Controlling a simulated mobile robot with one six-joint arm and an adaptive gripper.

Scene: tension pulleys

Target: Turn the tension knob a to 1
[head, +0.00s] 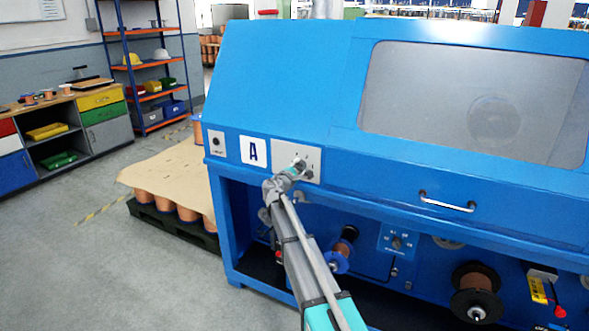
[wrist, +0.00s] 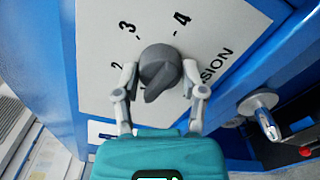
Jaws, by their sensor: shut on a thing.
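Tension knob a (wrist: 160,68) is a dark grey knob on a white dial plate (wrist: 95,45). In the wrist view, the numbers 2, 3 and 4 and part of a word ending in "SION" show around it. The knob's narrow end points down and slightly left, below the 2; the 1 cannot be read clearly. My gripper (wrist: 159,78) is shut on the knob, one finger on each side. In the head view my gripper (head: 292,172) is at the white plate (head: 311,155) right of the "A" label (head: 254,150), and it mostly hides the knob.
The blue machine (head: 280,85) fills the right, with a window (head: 470,100) and a handle (head: 447,203). A small knob panel (head: 216,145) is left of the label. Spools (head: 477,285) hang below. In the wrist view a metal post (wrist: 258,103) stands right of the plate. Floor at left is clear.

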